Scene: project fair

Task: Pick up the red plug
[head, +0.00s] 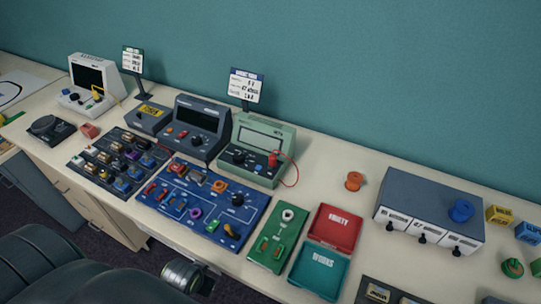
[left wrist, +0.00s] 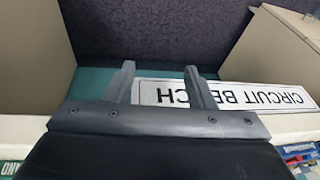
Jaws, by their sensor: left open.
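The red plug (head: 273,160) sits on the front of the green meter (head: 265,135), at its right side. A thin red wire loops from it over the meter's right edge. My left gripper (left wrist: 158,70) shows in the left wrist view with its two fingers apart and nothing between them. It is below the tabletop, in front of a white "CIRCUIT BENCH" sign (left wrist: 225,95). In the head view my left arm is low at the front edge, well away from the plug, and its fingers cannot be made out. My right gripper is not in view.
A dark grey meter (head: 197,125) stands left of the green one. A blue circuit board (head: 190,220), a green board (head: 275,245), and red (head: 335,228) and teal (head: 318,272) trays lie in front. An orange spool (head: 354,181) stands right, with clear table around it.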

